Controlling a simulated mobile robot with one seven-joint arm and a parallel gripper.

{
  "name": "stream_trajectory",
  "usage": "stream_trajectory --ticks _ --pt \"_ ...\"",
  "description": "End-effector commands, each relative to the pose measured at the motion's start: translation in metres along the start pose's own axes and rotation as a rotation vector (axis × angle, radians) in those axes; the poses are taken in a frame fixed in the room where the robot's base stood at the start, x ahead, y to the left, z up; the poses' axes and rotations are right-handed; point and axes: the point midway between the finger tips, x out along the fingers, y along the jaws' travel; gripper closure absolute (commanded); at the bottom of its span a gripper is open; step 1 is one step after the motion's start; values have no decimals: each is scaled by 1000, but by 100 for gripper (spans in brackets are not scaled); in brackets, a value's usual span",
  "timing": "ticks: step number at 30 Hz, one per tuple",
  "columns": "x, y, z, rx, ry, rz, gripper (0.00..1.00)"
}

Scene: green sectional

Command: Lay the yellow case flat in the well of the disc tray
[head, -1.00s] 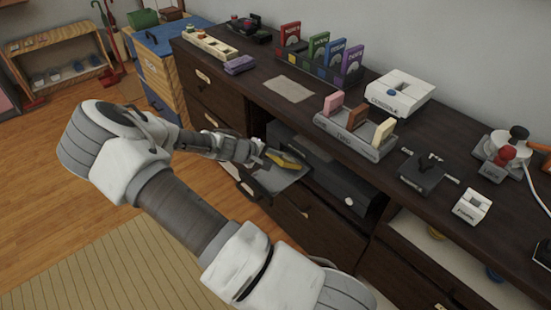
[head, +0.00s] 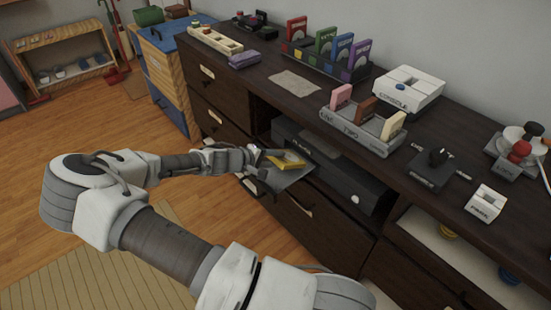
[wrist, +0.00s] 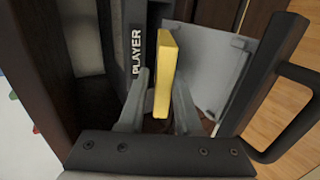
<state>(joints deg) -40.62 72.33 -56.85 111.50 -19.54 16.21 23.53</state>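The yellow case (head: 288,161) is at the grey disc tray (head: 290,178), which sticks out from the black player (head: 335,172). In the head view it looks nearly flat over the tray; whether it rests fully in the well I cannot tell. In the wrist view the case (wrist: 167,72) shows as a narrow bar, with the tray (wrist: 215,80) to its right. My gripper (head: 258,160) is at the case's near left end. Its fingers (wrist: 160,105) stand on either side of the case, with narrow gaps showing, so it looks open.
The player sits in a cabinet opening under the dark top (head: 292,84). A drawer handle (wrist: 295,115) is close to my gripper in the wrist view. A grey rack (head: 360,134) with several coloured blocks stands on top. Open floor lies to the left.

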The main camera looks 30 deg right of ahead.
Motion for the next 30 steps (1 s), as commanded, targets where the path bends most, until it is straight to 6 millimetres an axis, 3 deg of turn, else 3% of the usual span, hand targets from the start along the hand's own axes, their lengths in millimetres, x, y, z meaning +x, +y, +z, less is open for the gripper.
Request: stream_trajectory --ticks 1,3,12,16,20,30 --pt "0 0 0 0 0 0 57" --pt "0 0 0 0 0 0 44" --pt "-1 0 0 -1 0 -1 43" --pt "-11 1 -1 -1 1 -1 43" --pt "-35 3 -1 -1 4 -3 43" --pt "-119 3 -1 -1 5 -3 43"
